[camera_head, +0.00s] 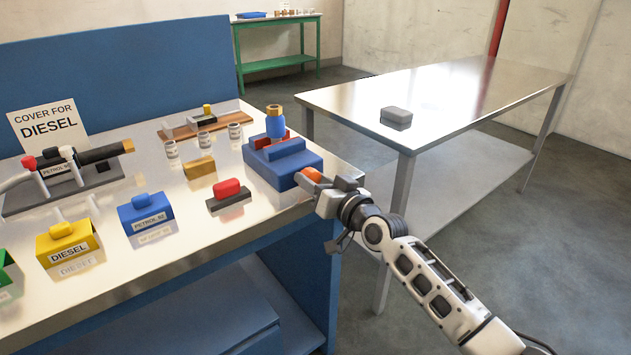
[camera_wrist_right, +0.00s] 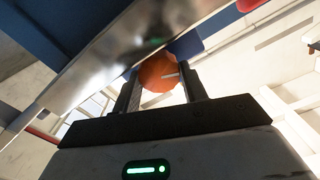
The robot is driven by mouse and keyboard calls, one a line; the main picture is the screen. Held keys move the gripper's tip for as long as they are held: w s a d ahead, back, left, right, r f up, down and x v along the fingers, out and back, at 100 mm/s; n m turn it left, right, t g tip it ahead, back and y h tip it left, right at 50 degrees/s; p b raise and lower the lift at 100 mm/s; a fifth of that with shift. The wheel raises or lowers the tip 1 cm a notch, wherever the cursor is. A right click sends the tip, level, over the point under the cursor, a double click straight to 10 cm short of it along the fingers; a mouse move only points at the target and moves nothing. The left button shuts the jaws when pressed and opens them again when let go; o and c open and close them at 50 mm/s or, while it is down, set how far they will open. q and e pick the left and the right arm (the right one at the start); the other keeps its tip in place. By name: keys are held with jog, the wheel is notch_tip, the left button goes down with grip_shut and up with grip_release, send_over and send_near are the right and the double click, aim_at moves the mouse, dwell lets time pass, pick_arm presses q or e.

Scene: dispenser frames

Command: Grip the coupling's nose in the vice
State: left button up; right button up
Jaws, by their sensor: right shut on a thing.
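The blue vice (camera_head: 283,163) stands at the right front corner of the metal-topped bench, with red pieces (camera_head: 288,136) at its jaws. The coupling, a blue body with a brass-coloured top (camera_head: 275,122), stands upright at the jaws; its lower end is hidden, so I cannot tell how tightly it sits. My right gripper (camera_head: 318,180) is at the vice's near right side, shut on an orange knob (camera_head: 311,175). In the right wrist view the round orange knob (camera_wrist_right: 158,73) sits between the two fingers (camera_wrist_right: 161,92). My left gripper is not in view.
Left of the vice are a red-topped block (camera_head: 228,189), a brass-coloured block (camera_head: 199,167), blue (camera_head: 146,213) and yellow (camera_head: 68,243) labelled covers, and a nozzle on a stand (camera_head: 75,170). A second metal table (camera_head: 450,95) with a grey block (camera_head: 396,117) stands to the right.

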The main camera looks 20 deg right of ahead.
jog(key=shift+r, duration=0.15)
jog(key=o, duration=0.7)
jog(key=v, duration=1.5)
jog(key=shift+s, duration=0.4)
jog(key=shift+d, duration=0.15)
